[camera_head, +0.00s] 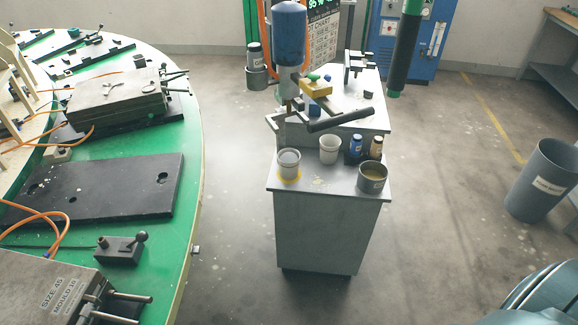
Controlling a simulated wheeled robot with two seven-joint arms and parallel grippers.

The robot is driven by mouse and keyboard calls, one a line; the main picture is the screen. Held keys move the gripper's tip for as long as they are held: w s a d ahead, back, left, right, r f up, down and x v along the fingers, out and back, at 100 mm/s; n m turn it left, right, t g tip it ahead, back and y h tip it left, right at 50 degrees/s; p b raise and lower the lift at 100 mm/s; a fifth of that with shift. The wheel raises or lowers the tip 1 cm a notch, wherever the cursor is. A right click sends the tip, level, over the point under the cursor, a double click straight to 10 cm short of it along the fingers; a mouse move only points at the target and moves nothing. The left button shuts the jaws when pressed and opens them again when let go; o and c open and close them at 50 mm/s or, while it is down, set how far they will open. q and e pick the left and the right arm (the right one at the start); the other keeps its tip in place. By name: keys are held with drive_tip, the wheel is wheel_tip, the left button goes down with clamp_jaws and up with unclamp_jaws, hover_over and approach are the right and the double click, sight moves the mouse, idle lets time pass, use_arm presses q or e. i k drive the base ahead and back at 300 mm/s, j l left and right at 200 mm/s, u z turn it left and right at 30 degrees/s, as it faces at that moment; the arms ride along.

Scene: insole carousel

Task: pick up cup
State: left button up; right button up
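Several cup-like vessels stand on a grey cabinet (325,187). A light grey cup (289,164) stands at the front left of its top, on a yellow ring or patch. A white cup (329,149) stands behind it to the right. A wider grey pot (372,179) with yellowish contents stands at the front right corner. The frame does not show which one the task means. Neither of my grippers is in view.
A blue bottle (355,146) and an amber bottle (376,147) stand behind the pot. A mixer-like device with a blue top (288,33) and a black handle (340,119) rises over the cabinet. A green carousel (190,215) is left; a grey bin (541,182) is right.

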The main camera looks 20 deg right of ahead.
sight(288, 158)
drive_tip(key=l, duration=0.5)
drive_tip(key=i+l+z, duration=0.1)
drive_tip(key=l, duration=0.95)
drive_tip(key=i+l+z, duration=0.1)
drive_tip(key=l, duration=0.4)
drive_tip(key=i+l, duration=0.1)
drive_tip(key=l, duration=0.45)
drive_tip(key=i+l+z, duration=0.1)
drive_tip(key=l, duration=0.4)
